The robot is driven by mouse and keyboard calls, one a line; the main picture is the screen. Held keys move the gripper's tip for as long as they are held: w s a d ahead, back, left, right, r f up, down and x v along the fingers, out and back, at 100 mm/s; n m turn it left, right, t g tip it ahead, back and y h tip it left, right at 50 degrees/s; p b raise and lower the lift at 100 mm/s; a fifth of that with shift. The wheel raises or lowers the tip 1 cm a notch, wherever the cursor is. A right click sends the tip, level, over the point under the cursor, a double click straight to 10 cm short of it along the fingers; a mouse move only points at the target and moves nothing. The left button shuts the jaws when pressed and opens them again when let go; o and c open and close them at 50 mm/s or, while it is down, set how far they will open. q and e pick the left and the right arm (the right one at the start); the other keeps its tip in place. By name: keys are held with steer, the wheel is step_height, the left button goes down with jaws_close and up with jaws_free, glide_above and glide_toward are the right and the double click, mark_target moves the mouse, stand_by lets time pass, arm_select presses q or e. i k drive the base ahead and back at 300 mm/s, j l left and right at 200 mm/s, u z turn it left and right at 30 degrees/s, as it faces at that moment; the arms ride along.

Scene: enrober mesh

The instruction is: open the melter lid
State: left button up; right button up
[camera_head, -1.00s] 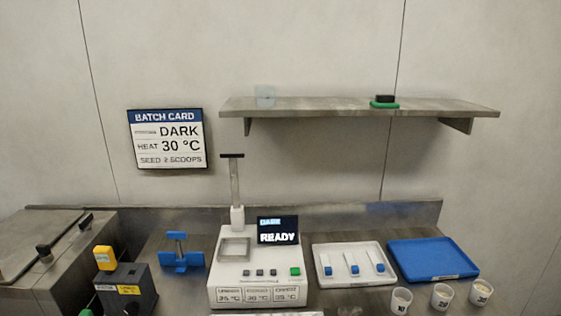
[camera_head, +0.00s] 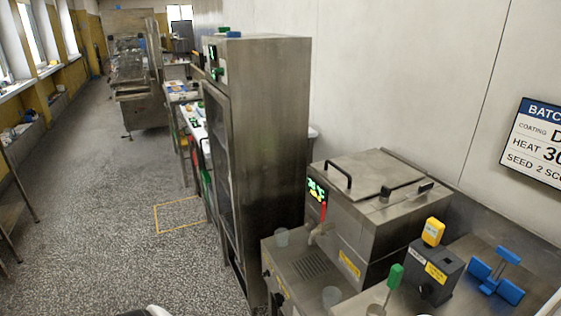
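The melter (camera_head: 375,235) is a steel box on the counter at the lower right of the head view. Its flat steel lid (camera_head: 375,172) lies closed on top. Neither of my grippers is in view.
A tall steel cabinet (camera_head: 262,130) stands left of the melter. Cups (camera_head: 331,296), a dark box with a yellow-topped part (camera_head: 434,268) and a blue stand (camera_head: 496,275) are nearby. Open speckled floor (camera_head: 110,210) lies to the left.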

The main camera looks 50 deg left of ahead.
mark_target(360, 175)
steer(key=i+j+u, duration=0.1)
steer(key=u, duration=0.95)
steer(key=i+j+z, duration=0.15)
steer(key=j+z, duration=0.55)
steer(key=i+j, duration=0.05)
steer(key=j, duration=0.05)
